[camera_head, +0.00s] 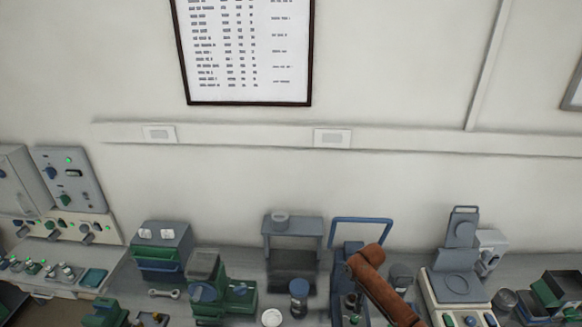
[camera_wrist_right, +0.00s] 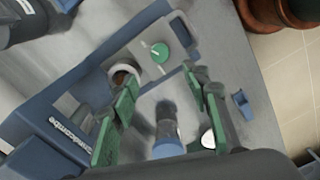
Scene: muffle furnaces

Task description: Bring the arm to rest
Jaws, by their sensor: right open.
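My right gripper (camera_wrist_right: 160,84) is open in the right wrist view, its green-padded fingers spread apart with nothing gripped between them. I cannot tell whether the fingers touch any of these. In the head view, a reddish-brown arm link, which looks like mine, reaches over the bench from the lower right. The gripper cannot be made out clearly there. My left gripper is in neither view.
The bench is crowded. A grey stand (camera_head: 292,226), a green-and-blue device (camera_head: 160,252) and a blue-capped jar (camera_head: 299,292) stand left of the arm.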

